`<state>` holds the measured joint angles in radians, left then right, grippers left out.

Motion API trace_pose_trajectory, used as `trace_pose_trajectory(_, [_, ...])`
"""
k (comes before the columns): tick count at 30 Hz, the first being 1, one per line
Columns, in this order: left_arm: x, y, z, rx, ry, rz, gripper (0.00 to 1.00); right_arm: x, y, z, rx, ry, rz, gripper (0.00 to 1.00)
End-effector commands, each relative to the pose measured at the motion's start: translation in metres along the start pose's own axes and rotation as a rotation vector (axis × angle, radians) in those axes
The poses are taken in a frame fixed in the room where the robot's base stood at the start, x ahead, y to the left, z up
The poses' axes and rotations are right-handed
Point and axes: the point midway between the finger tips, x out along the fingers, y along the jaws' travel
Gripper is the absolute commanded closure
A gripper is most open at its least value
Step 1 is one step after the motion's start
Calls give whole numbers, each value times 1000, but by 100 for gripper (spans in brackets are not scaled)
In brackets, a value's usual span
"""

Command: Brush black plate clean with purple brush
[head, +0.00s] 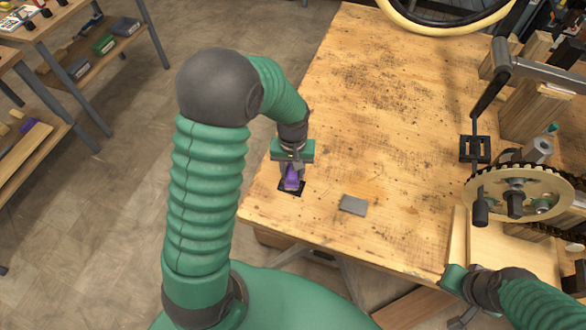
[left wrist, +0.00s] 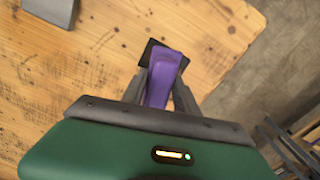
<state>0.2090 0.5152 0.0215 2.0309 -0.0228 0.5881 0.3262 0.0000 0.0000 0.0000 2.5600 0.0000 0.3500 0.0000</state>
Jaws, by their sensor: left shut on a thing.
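The purple brush (head: 291,178) is held in my left gripper (head: 291,172), which is shut on it near the table's left front edge. The black plate (head: 284,188) lies flat on the wooden table right under the brush, partly hidden by it. In the left wrist view the purple brush (left wrist: 164,75) stands between the fingers, and the dark plate (left wrist: 149,51) shows behind its far end. I cannot tell whether the brush touches the plate. My right gripper (head: 459,290) is at the lower right by the table's front edge; its fingers are not clear.
A grey block (head: 353,205) lies on the wooden table (head: 385,110), right of the plate; it also shows in the left wrist view (left wrist: 52,8). A chainring with crank (head: 517,192) and wooden blocks (head: 535,110) stand at the right. The table's middle is clear.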

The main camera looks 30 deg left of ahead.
Motion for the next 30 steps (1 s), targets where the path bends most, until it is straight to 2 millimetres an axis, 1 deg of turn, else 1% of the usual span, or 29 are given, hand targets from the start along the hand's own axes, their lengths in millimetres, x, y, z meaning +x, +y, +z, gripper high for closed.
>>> trace_pose_trajectory(14, [10, 0, 0, 0, 0, 0, 97, 6, 0, 1, 0, 0, 0, 100])
trace_pose_trajectory(17, [9, 0, 2, 0, 0, 0, 97, 4, 0, 1, 0, 0, 0, 100])
trace_pose_trajectory(27, [6, -9, 34, 0, -1, 0, 97, -6, 0, -1, 0, 0, 0, 100])
trace_pose_trajectory(30, [7, -10, 39, 0, 0, 0, 97, -6, 0, -2, 0, 0, 0, 100])
